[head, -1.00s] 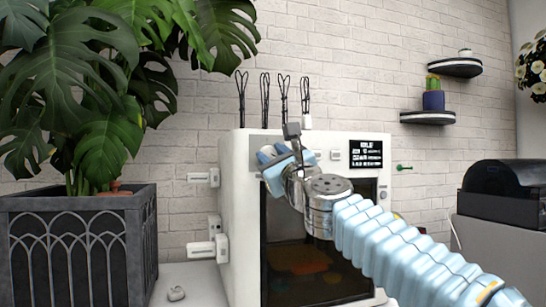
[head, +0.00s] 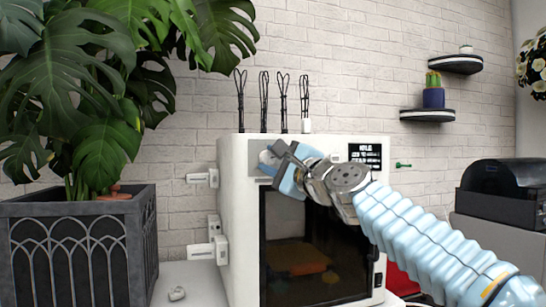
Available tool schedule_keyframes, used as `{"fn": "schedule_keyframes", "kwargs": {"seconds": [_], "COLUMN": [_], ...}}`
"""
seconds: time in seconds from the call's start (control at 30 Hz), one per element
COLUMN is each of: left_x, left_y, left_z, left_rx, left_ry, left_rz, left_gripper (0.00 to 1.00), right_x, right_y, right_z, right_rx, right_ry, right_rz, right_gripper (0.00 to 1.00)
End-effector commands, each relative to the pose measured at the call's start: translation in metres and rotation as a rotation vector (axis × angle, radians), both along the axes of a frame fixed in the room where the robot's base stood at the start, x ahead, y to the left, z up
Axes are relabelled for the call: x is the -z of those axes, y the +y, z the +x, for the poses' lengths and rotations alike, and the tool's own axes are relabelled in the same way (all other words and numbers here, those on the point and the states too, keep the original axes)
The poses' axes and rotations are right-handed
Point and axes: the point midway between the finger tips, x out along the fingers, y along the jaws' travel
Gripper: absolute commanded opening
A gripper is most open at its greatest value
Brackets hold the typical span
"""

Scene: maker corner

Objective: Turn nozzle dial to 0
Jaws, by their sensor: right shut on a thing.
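The nozzle dial is on the upper left of the front panel (head: 254,145) of a white box-shaped machine (head: 238,220) in the head view. My right gripper (head: 273,158) is at that panel, shut on the dial, which its fingers and wrist mostly hide. I cannot read the dial's setting. A small black display (head: 365,155) with white text sits to the right on the panel; its text is too small to read. My left gripper is not in view.
A large potted plant (head: 80,245) stands at the left. A black device (head: 505,190) sits on a grey cabinet at the right. Wall shelves (head: 428,116) hang at the upper right. Several wire loops stand on the machine's top.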

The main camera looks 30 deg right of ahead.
Motion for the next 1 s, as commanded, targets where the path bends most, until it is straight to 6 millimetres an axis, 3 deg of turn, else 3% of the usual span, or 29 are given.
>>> {"fn": "schedule_keyframes", "kwargs": {"seconds": [1.0], "left_x": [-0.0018], "left_y": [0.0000], "left_z": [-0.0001], "left_rx": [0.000], "left_ry": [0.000], "left_rz": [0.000], "left_gripper": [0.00], "right_x": [-0.0058], "right_y": [0.0005], "right_z": [0.0001], "right_rx": [-0.004], "right_ry": [0.223], "right_rz": [-0.937], "right_gripper": [0.04]}}
